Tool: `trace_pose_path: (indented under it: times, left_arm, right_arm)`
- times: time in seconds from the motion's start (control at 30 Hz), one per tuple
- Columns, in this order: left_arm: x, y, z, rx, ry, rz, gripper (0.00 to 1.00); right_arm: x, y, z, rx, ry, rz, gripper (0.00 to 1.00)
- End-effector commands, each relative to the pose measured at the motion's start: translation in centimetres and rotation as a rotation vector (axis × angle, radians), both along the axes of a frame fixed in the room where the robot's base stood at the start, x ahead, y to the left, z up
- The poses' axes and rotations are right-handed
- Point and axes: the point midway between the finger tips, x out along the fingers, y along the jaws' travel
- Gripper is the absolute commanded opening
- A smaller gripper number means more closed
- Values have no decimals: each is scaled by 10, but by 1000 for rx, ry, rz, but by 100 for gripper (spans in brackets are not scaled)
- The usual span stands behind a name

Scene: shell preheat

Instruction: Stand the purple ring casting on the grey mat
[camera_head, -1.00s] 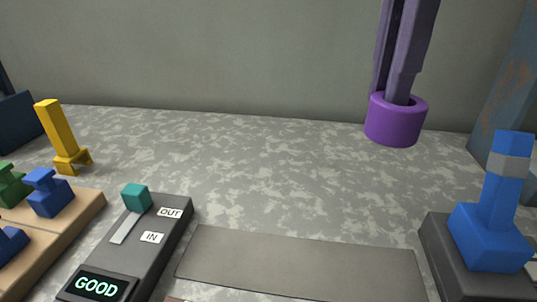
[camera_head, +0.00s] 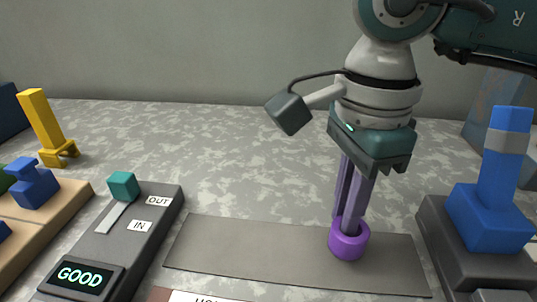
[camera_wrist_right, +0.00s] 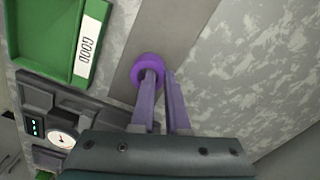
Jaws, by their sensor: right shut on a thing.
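The purple ring casting (camera_head: 348,246) is at the tips of my right gripper (camera_head: 350,222), over the right part of the grey mat (camera_head: 250,256). The gripper points down and is shut on the ring's wall, with one finger inside the ring. The ring is upright with its opening up; I cannot tell whether its base touches the mat. In the right wrist view the ring (camera_wrist_right: 148,68) also shows at the fingertips (camera_wrist_right: 155,78), over the mat. My left gripper is not in view.
A grey box with a teal slider (camera_head: 123,186) and a GOOD display (camera_head: 80,276) stands left of the mat. A blue tool (camera_head: 490,215) on a dark base stands right. A yellow piece (camera_head: 45,128) stands far left. The wrist view shows a green tray (camera_wrist_right: 55,38) labelled GOOD.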

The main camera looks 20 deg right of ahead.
Motion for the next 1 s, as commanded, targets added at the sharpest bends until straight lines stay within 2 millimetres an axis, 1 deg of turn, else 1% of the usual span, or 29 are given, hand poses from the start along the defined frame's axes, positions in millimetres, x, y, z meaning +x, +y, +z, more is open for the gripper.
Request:
trace_pose_path:
  times: [0.03,0.1,0.33,0.47,0.5,0.77,1.0]
  left_arm:
    - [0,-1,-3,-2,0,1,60]
    - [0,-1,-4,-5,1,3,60]
    - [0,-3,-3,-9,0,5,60]
    - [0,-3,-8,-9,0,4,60]
    - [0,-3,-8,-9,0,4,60]
    - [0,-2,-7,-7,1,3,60]
    - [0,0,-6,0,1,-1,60]
  right_arm:
    - [-1,0,-11,0,3,-1,0]
    - [0,0,-20,0,2,0,0]
    - [0,0,-21,0,-1,1,0]
    - [0,0,-25,0,-1,1,0]
    - [0,0,-25,0,-1,1,14]
    - [0,0,-24,0,-1,0,43]
    - [0,0,-23,0,0,0,43]
